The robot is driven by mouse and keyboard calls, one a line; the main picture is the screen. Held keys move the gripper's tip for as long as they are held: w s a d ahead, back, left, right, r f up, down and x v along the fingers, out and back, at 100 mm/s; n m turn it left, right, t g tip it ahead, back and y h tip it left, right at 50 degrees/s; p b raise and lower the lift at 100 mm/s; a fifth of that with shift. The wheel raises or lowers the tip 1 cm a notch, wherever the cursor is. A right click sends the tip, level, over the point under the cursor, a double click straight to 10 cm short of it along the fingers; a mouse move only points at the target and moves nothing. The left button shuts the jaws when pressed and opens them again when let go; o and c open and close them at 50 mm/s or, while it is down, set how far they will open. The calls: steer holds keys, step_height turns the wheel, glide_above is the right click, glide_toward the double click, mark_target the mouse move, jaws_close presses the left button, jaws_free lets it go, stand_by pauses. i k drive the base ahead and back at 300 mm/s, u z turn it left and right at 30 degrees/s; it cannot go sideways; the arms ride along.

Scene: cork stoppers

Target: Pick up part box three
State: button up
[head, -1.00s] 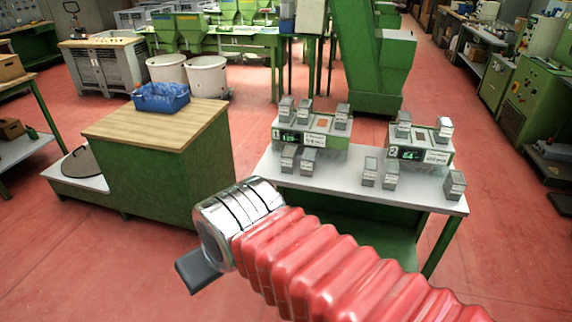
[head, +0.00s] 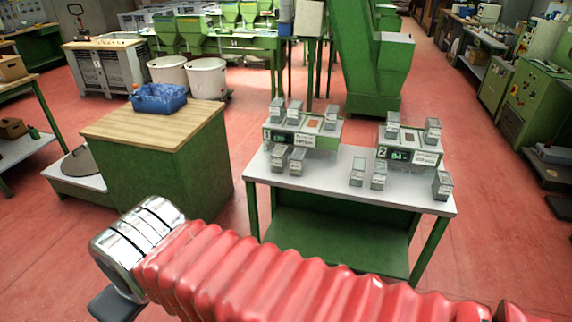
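Several small grey part boxes stand on and around two numbered devices on a white-topped table (head: 330,178) in the head view. The device marked 1 (head: 283,137) is on the left and bears several boxes, such as one grey box (head: 277,111). The device marked 2 (head: 400,154) is on the right. Two boxes stand in front of the device marked 2, one of them a grey box (head: 357,171); another grey box (head: 442,185) stands near the table's right edge. Their labels are too small to read.
A green cabinet with a wooden top (head: 150,128) stands left of the table and bears a blue bin (head: 160,98). Red floor (head: 490,240) is clear on the right. Green machines stand behind and along the right wall.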

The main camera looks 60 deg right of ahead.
mark_target(298, 160)
steer(key=i, duration=1.85)
steer(key=z, duration=2.6)
